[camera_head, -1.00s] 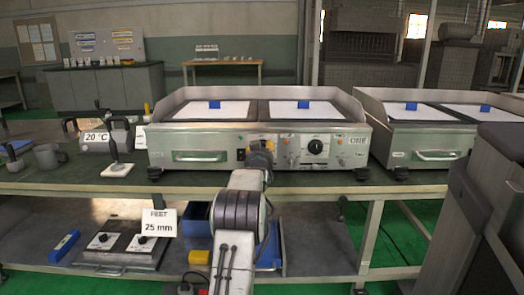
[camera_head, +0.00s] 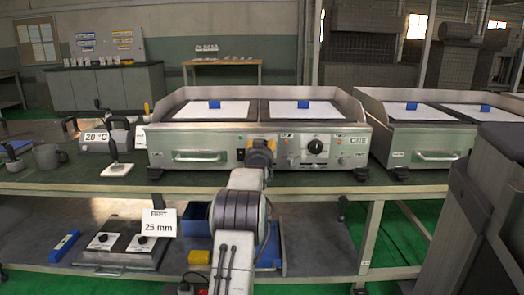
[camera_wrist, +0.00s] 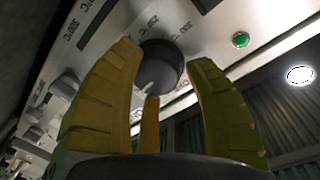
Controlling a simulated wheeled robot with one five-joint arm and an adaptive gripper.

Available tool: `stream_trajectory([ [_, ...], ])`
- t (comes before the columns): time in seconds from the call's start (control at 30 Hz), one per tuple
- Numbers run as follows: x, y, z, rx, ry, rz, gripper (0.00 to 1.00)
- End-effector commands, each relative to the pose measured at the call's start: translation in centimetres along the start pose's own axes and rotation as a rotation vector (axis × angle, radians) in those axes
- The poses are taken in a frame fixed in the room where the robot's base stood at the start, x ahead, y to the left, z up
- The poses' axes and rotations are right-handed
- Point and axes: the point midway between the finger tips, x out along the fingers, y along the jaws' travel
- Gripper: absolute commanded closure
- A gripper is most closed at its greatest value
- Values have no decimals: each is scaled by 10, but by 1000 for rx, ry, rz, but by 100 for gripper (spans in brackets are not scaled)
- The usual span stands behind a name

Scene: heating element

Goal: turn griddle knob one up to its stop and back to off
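The griddle marked ONE (camera_head: 200,141) stands on the bench, with a steel front panel. A black knob (camera_head: 315,146) with a light pointer shows on its right half. My gripper (camera_head: 262,150) is at the panel left of that knob and hides what is behind it. In the wrist view, my gripper's yellow fingers (camera_wrist: 167,62) are spread on either side of a dark round knob (camera_wrist: 161,68) with a pale pointer line and °C marks around it. The left fingertip overlaps the knob's edge. A gap shows at the right finger; contact cannot be told.
A second griddle (camera_head: 425,143) stands close on the right. A green lamp (camera_wrist: 241,40) and other panel controls (camera_wrist: 64,88) lie near the knob in the wrist view.

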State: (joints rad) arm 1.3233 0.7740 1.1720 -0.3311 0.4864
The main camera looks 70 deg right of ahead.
Motion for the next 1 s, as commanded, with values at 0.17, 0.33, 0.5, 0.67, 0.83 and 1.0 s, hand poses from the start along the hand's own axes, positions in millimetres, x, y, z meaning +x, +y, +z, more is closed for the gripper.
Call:
stream_trajectory([
  [0.17,0,0,0,0,-1,0,37],
  [0.33,0,1,2,-1,-5,2,32],
  [0.5,0,2,3,-1,-6,3,32],
  [0.67,-5,1,2,-1,-7,4,32],
  [0.83,-18,1,2,-1,-7,4,32],
  [1.0,-38,1,2,-1,-7,4,32],
])
